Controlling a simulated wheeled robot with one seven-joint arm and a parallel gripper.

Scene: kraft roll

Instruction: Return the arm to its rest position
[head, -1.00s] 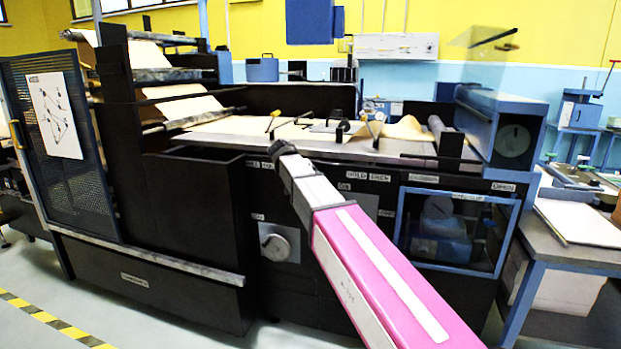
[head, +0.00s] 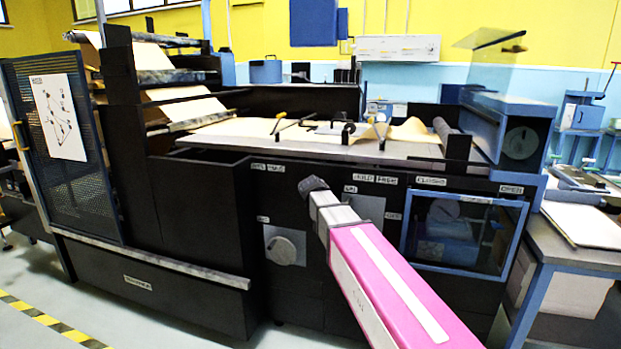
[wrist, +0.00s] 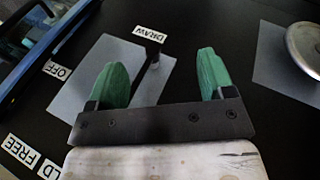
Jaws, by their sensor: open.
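My arm (head: 385,275), with a magenta link and a pale forearm, reaches up from the lower right in the head view, in front of the black machine (head: 205,240). Its dark end shows before the machine's front panel, and the fingers cannot be made out there. In the wrist view my gripper (wrist: 158,82) has two green fingers spread wide apart with nothing held between them.
A round metal knob (wrist: 305,45) is at the wrist view's upper right. A blue-framed window (head: 465,235) is right of my arm. Brown paper (head: 250,127) lies on the machine top. A side table (head: 585,255) stands at right. Floor is open at lower left.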

